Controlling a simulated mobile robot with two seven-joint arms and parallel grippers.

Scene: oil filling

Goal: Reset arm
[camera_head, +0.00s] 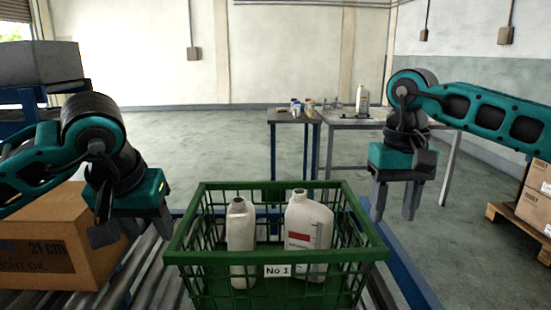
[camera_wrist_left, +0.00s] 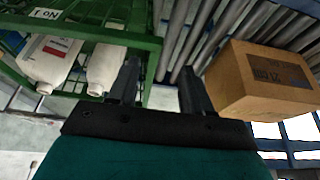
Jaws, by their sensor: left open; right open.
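My left gripper (camera_head: 134,232) hangs over the rollers between the cardboard box and the green crate. It is open and empty; its two fingers also show apart in the left wrist view (camera_wrist_left: 160,85). My right gripper (camera_head: 395,200) is open and empty, pointing down to the right of the crate and above its rim height. The green crate (camera_head: 275,269) labelled No 1 stands in the middle. It holds two white bottles: a narrow one (camera_head: 241,238) on the left and a wider one (camera_head: 308,235) with a red and white label on the right. Both stand upright.
A cardboard box (camera_head: 60,240) sits on the roller conveyor (camera_head: 150,275) at the left. Two tables (camera_head: 350,123) with small bottles and a white jug (camera_head: 362,98) stand at the back. Boxes on a pallet (camera_head: 520,221) are at the far right. The floor between is clear.

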